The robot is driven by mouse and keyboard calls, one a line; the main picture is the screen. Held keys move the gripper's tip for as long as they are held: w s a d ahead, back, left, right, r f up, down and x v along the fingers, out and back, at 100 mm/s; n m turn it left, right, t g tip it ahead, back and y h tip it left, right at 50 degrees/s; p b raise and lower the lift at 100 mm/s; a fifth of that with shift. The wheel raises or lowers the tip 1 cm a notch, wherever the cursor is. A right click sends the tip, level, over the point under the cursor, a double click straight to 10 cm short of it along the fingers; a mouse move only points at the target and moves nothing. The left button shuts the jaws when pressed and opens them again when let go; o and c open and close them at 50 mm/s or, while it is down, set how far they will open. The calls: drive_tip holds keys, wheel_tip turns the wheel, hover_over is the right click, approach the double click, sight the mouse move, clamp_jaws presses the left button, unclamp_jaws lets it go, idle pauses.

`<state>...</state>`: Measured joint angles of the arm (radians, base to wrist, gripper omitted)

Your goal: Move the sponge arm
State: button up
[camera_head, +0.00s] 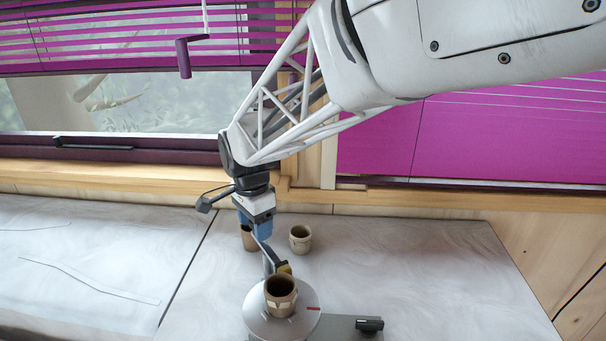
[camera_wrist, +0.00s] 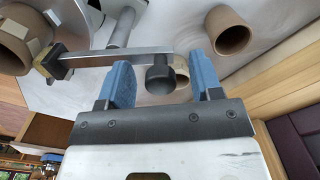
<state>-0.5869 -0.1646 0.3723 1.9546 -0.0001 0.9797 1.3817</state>
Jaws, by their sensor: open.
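The sponge arm is a flat metal bar (camera_wrist: 118,55) with a dark grey knob (camera_wrist: 160,77) at one end and a yellow-brown sponge (camera_wrist: 56,62) at the other. In the head view the sponge (camera_head: 285,268) is beside the cup (camera_head: 281,298) on the round disc (camera_head: 255,318). My gripper (camera_head: 262,230) is open and points down over the knob end. In the wrist view the knob appears between the two blue fingers of my gripper (camera_wrist: 163,84), with gaps on both sides. In the head view my gripper hides the knob.
A pale cup (camera_head: 300,239) and a brown cup (camera_head: 248,240), partly hidden by my gripper, stand behind the disc. A dark switch (camera_head: 369,324) is on the base at the front right. The grey worktop (camera_head: 430,262) is clear on the right.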

drive_tip(key=shift+r, duration=0.1)
drive_tip(key=shift+r, duration=3.4)
drive_tip(key=shift+d+r, duration=0.1)
drive_tip(key=shift+d, duration=0.2)
drive_tip(key=s+d+n+t, duration=0.15)
drive_tip(key=s+d, duration=0.25)
drive_tip(key=d, duration=0.5)
drive_tip(key=s+d+n, duration=0.3)
drive_tip(key=s+d, duration=0.2)
drive_tip(key=d, duration=0.4)
drive_tip(key=s+d+n, duration=0.2)
drive_tip(key=s+d, duration=0.2)
drive_tip(key=d, duration=0.5)
drive_tip(key=s+d+f+n+t, duration=0.1)
drive_tip(key=s+d+f+n, duration=0.1)
drive_tip(key=s+d, duration=0.4)
drive_tip(key=shift+s+d+f, duration=0.2)
drive_tip(key=shift+s+f, duration=0.1)
drive_tip(key=shift+s, duration=0.75)
